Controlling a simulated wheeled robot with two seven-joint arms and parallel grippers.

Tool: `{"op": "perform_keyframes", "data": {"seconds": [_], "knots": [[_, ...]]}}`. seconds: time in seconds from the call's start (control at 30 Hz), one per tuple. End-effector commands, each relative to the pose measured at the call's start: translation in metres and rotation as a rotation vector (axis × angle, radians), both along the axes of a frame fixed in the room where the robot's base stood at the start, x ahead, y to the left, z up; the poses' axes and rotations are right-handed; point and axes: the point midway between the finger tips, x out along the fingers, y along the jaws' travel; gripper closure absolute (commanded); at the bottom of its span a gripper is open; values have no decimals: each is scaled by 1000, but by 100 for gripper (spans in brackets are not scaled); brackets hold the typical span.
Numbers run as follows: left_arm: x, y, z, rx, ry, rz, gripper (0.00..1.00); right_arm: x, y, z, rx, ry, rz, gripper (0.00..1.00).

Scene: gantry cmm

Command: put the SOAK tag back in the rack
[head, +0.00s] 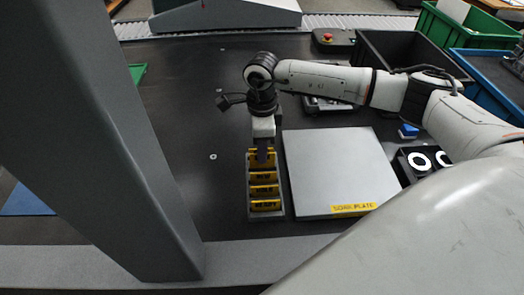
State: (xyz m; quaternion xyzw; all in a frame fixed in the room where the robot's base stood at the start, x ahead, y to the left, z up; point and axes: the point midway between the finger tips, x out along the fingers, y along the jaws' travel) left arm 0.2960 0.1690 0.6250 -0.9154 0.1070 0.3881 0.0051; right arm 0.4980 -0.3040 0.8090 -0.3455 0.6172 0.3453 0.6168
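A narrow grey rack (267,214) stands on the dark table left of a large pale plate labelled SOAK PLATE. Several yellow tags with black lettering sit in it, one behind the other, such as the front tag (265,205). Their lettering is too small to read surely, so I cannot tell which is the SOAK tag. My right gripper (263,156) points down at the rack's back end, right at the rearmost yellow tag (254,159). The fingers cover part of that tag, and I cannot tell whether they are closed on it. My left gripper is not in view.
The pale plate (335,165) lies close to the rack's right side. A black holder with white rings (419,161) and a blue item (408,131) are further right. Bins stand at the back right. A large grey post (95,130) blocks the left; table between is mostly clear.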

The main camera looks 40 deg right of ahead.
Motion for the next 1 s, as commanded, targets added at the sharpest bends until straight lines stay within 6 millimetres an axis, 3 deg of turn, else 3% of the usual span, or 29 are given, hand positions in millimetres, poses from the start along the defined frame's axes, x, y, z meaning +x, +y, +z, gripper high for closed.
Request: {"op": "perform_keyframes", "data": {"seconds": [1.0], "knots": [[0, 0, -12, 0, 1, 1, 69, 0, 0, -15, 0, 0, 0, 100]]}}
